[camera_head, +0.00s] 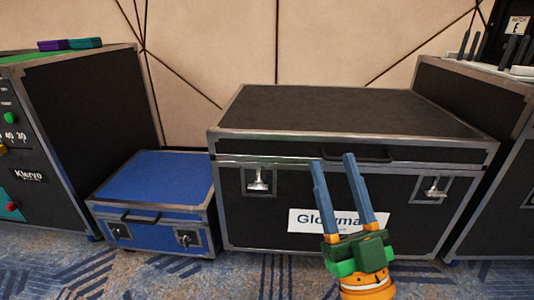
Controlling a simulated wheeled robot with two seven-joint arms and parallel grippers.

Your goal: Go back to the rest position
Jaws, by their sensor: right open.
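My right gripper (335,160) reaches up from the bottom edge of the head view, right of the middle. Its two long blue-grey fingers stand apart with a gap between them, and nothing is held in it. The fingers show in front of the large black flight case (330,108), overlapping its front face and white label; I cannot tell how far they are from it. The case's lid is closed. My left gripper is not in view.
A small blue case (155,180) stands left of the black case. A taller black cabinet (95,105) with buttons stands at the far left. Another black case (470,98) carrying antenna devices stands at the right. Patterned carpet (240,275) lies open in front.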

